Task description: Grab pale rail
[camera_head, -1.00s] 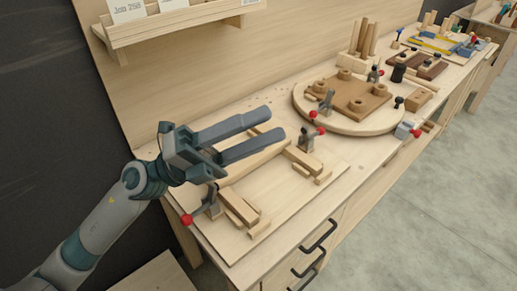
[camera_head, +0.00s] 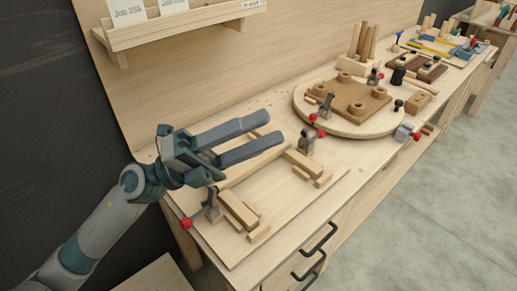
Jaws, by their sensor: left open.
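My left gripper (camera_head: 275,127) is open, with its two grey fingers apart and pointing right over the pale fixture board (camera_head: 290,205) on the bench. A pale rail (camera_head: 245,169) lies across this board below the fingers and is partly hidden by them. The gap between the fingers looks empty. I cannot tell how high the fingers are above the rail. My right gripper is not in view.
Toggle clamps with red knobs stand at the near left (camera_head: 207,209) and right (camera_head: 306,144) of the board, beside short wood blocks (camera_head: 238,209). A round turntable (camera_head: 350,118) with a brown plate is behind. A card shelf (camera_head: 180,22) hangs above.

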